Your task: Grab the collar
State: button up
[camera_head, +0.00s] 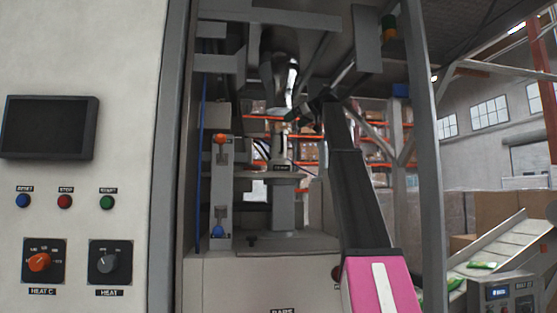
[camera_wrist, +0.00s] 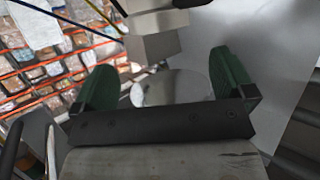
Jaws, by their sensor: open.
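A shiny, curved metal piece that looks like the collar (camera_head: 279,78) hangs high inside the machine frame in the head view. My gripper (camera_head: 297,113) is just below and right of it, small and dark there. In the wrist view my gripper (camera_wrist: 164,78) has two green fingers spread wide apart. A pale, rounded metal surface (camera_wrist: 172,88) shows between them; I cannot tell whether it is the collar. No contact with the fingers is clear. The dark bar of the gripper hides its lower part.
A white column with a blue-tipped and an orange-tipped fitting (camera_head: 220,185) stands left of a grey pedestal (camera_head: 284,205). A frame post (camera_head: 428,150) rises at right. The control panel (camera_head: 75,200) fills the left. A conveyor (camera_head: 500,250) carries green packets at lower right.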

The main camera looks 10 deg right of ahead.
aim_at(279, 132)
jog(key=x, duration=1)
jog(key=shift+d+f, duration=0.15)
jog(key=shift+d, duration=0.05)
jog(key=shift+s, duration=0.1)
jog(key=shift+c, duration=0.3)
jog(key=c, duration=1.4)
